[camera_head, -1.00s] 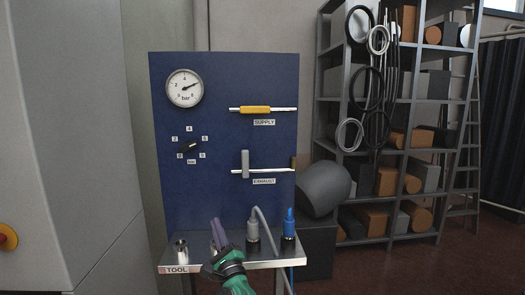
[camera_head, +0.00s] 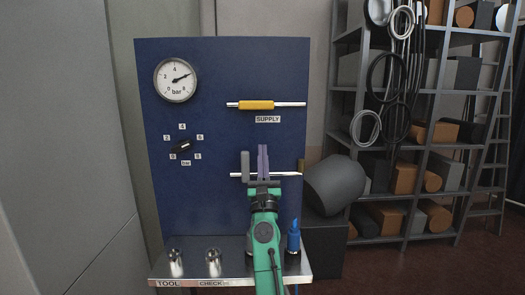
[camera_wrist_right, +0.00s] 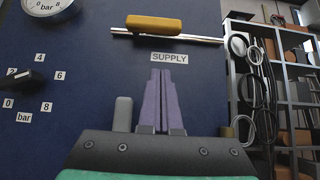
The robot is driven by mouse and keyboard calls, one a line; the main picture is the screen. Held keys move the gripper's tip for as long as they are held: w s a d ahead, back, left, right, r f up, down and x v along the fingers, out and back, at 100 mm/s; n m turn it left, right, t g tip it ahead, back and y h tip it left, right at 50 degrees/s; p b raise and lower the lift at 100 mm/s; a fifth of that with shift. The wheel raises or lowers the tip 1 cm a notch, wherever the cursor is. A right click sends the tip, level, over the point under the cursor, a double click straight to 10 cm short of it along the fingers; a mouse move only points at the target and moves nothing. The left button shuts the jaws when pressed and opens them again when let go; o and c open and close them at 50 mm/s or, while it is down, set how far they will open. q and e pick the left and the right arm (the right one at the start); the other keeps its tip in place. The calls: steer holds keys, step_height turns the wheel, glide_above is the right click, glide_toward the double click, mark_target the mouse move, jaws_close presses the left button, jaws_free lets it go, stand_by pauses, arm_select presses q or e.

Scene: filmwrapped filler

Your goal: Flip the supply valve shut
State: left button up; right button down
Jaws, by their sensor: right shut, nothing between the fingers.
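The supply valve's yellow handle (camera_head: 256,105) lies level, along its pale horizontal pipe (camera_head: 292,104) on the blue panel (camera_head: 215,75), above the SUPPLY label (camera_head: 268,119). In the right wrist view the yellow handle (camera_wrist_right: 154,24) is at the top, beyond the fingertips. My right gripper (camera_head: 263,150) is shut and empty, its purple fingers pointing up, below the SUPPLY label and just right of the grey exhaust handle (camera_head: 245,166). The fingers also show in the right wrist view (camera_wrist_right: 161,80). They cover part of the exhaust pipe. My left gripper is not in view.
The exhaust handle stands upright, across its pipe. A gauge (camera_head: 175,79) and a black dial (camera_head: 182,147) are at the panel's left. A metal ledge (camera_head: 195,272) below has two holders and a blue connector (camera_head: 293,238). A shelf rack (camera_head: 405,155) stands at right.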

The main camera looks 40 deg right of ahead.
mark_target(256, 105)
steer(key=p+x, duration=0.1)
steer(key=x, duration=0.2)
steer(key=p+x, duration=0.1)
steer(key=x, duration=0.2)
steer(key=shift+s+a+r, duration=0.15)
steer(key=shift+r, duration=0.3)
step_height(256, 105, up, 3)
steer(key=p, duration=0.2)
steer(key=shift+f+p, duration=0.15)
steer(key=shift+p, duration=0.2)
steer(key=shift+r, duration=0.4)
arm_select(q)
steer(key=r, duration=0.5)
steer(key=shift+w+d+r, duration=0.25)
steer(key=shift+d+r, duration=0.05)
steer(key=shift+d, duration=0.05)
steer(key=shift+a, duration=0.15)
arm_select(e)
steer(key=shift+d+n, duration=0.25)
steer(key=shift+n, duration=0.05)
